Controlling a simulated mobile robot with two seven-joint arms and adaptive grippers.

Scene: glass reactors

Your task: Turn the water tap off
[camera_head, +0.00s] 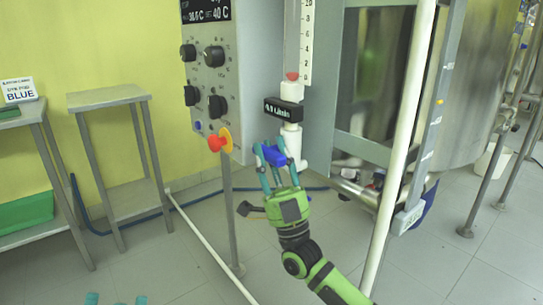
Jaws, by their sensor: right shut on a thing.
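The water tap has a blue handle (275,156) low on a white vertical pipe fitting (292,142), under the scaled flow tube. My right gripper (270,152), green with teal fingers, reaches up from below and is shut on the blue handle, one finger on each side. The fingers hide part of the handle, so its exact angle is hard to tell. Two teal fingertips of my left gripper (115,299) show at the bottom left edge, apart with only floor between them. The rest of that gripper is out of view.
A control panel (207,75) with black knobs and a red emergency button (217,143) stands just left of the tap. A white pole (403,130) and a steel vessel (480,80) are on the right. A grey stand (108,97) is at left.

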